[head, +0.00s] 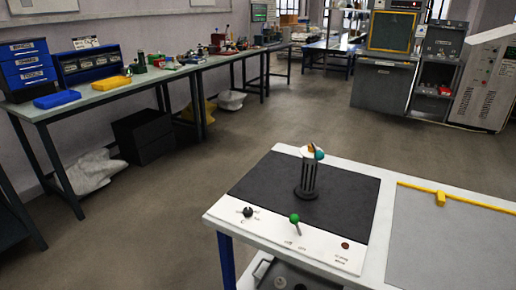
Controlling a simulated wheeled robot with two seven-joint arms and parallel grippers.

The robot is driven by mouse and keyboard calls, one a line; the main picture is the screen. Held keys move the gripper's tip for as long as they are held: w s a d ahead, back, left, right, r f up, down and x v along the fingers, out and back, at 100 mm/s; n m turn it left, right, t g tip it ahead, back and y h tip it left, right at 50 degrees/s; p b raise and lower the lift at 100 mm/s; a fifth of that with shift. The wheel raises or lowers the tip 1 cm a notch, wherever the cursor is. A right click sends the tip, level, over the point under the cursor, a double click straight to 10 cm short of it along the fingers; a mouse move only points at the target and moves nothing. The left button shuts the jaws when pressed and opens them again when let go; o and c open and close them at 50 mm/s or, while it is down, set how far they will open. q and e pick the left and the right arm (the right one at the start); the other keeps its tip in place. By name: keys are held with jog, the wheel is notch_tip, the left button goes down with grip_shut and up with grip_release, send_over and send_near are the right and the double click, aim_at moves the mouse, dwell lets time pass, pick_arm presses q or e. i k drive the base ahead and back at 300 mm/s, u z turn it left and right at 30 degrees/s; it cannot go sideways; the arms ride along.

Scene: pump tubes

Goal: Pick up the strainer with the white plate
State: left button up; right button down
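A dark, slatted, upright strainer (308,180) stands on the black mat of the white-topped bench in the head view. A white plate (306,151) sits at its top. A small orange piece (311,148) and a teal ball (319,155) show at the plate; I cannot tell how they are attached. Neither of my grippers is in view.
The black mat (345,205) is otherwise clear. In front of it, a white panel (270,228) carries a green-knobbed lever (294,218) and a black knob (248,212). A grey board (450,245) with a yellow bar (465,203) lies right. A long cluttered table (130,85) stands left.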

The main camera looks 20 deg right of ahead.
aim_at(307, 191)
jog(key=u, duration=0.9)
jog(key=i, duration=2.45)
jog(key=z, duration=3)
